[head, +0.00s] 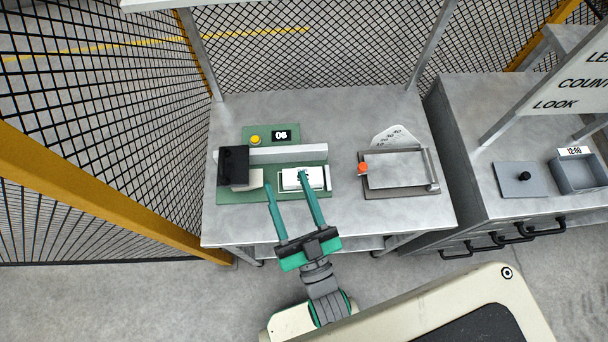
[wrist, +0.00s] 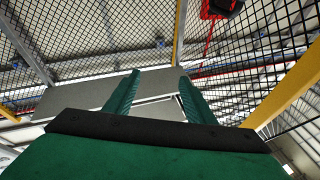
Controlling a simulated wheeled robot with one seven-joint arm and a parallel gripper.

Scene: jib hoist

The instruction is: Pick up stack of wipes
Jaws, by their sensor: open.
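A white block that looks like the stack of wipes (head: 290,178) lies on the right part of a green base plate (head: 260,197) on the grey bench. My gripper (head: 285,179) reaches in from the front with its two long green fingers apart. In the head view the right fingertip overlaps the white block, and the left fingertip is left of it. I cannot tell whether either finger touches it. The fingers also show in the wrist view (wrist: 158,88), with grey surfaces between and beyond them. I cannot make out the wipes clearly there.
The green plate carries a black block (head: 233,162), a grey bar (head: 288,155), a yellow button (head: 255,140) and a display. A grey device with a red knob (head: 362,169) stands to the right. Mesh fencing (head: 310,50) closes the back and left.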

